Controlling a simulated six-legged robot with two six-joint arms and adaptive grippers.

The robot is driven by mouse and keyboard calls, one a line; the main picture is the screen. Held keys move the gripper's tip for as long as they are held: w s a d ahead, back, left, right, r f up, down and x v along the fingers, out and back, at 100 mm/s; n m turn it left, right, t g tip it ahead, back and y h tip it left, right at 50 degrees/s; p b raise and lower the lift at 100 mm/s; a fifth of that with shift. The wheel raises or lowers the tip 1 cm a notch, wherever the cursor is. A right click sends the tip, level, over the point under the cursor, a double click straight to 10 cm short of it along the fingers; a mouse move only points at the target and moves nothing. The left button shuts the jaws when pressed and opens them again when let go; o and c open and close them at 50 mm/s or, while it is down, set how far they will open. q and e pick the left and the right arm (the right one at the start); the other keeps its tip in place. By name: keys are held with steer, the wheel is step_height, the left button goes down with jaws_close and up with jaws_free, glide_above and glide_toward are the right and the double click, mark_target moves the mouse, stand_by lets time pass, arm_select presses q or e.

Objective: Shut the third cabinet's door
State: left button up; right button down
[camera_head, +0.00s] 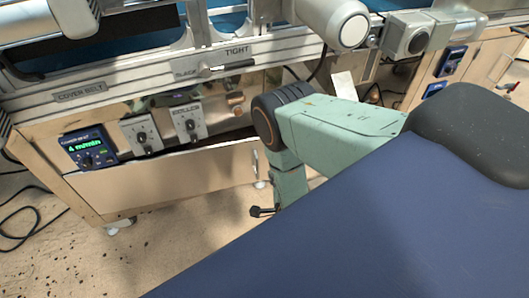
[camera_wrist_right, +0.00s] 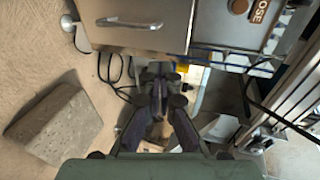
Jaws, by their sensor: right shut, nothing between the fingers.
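A light wooden cabinet door (camera_head: 165,185) is below the control panel in the head view. Its upright metal handle (camera_head: 254,160) is at the right edge. A dark wedge-shaped gap shows along its top, so it seems slightly ajar. My right arm comes in from the right, and its gripper (camera_head: 262,211) hangs low just beyond the door's handle edge. In the right wrist view a cabinet door (camera_wrist_right: 140,38) with a bar handle (camera_wrist_right: 129,23) is at the top. My right gripper (camera_wrist_right: 158,92) is shut and empty below it. I cannot tell whether it touches the door. My left gripper is out of view.
A panel with a lit display (camera_head: 88,148) and knobs (camera_head: 188,122) is above the door. More cabinets (camera_head: 470,75) stand at right. A grey block (camera_wrist_right: 54,128) lies on the floor in the wrist view. Cables (camera_head: 25,215) lie on the floor at left.

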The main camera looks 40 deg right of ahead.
steer(key=b, duration=0.6)
glide_toward(261, 147)
steer(key=x, duration=0.5)
steer(key=shift+w+f, duration=0.15)
steer(key=shift+f, duration=0.2)
steer(key=shift+w+d, duration=0.2)
steer(key=shift+w, duration=0.3)
steer(key=shift+r, duration=0.1)
